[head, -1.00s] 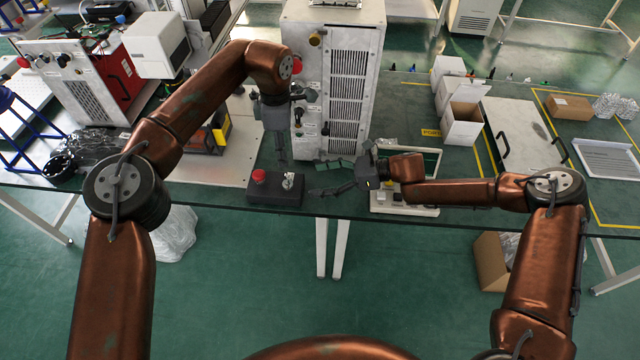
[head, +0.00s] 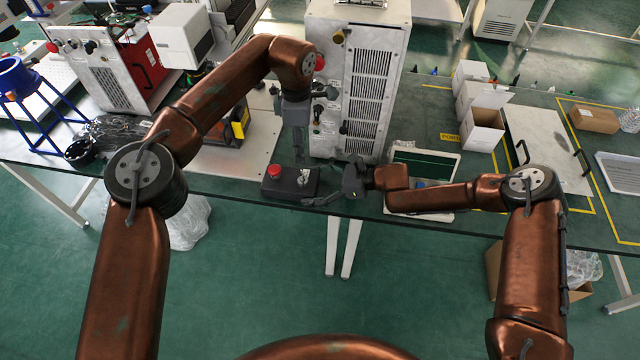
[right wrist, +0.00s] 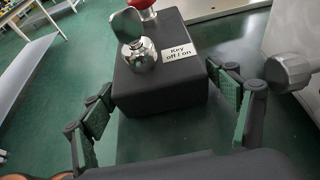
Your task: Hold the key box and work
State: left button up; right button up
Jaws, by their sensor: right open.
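The key box (head: 275,187) is a black box on the near edge of the green table, with a red button (head: 275,170) and a silver key switch (head: 304,177). In the right wrist view the box (right wrist: 160,98) shows its key, upright in a round lock (right wrist: 140,53), and a label "Key off / on". My right gripper (head: 318,182) is open at the box's right end. In its wrist view the fingertips (right wrist: 160,84) stand on either side of the near end; contact is unclear. My left gripper (head: 299,155) points down above and behind the box; its finger gap is unclear.
A grey cabinet (head: 368,75) with vents and knobs stands right behind the box. A white-framed green panel (head: 425,163) lies behind my right arm. Open white boxes (head: 483,130) and a white panel (head: 545,150) are farther right. The floor in front is clear.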

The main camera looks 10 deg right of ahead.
jog(key=shift+a, duration=0.1)
jog(key=shift+c, duration=0.7)
jog(key=c, duration=1.6)
jog(key=o, duration=1.5)
jog(key=shift+c, duration=0.2)
jog(key=c, duration=0.8)
pick_arm(q)
jog(key=shift+c, duration=0.6)
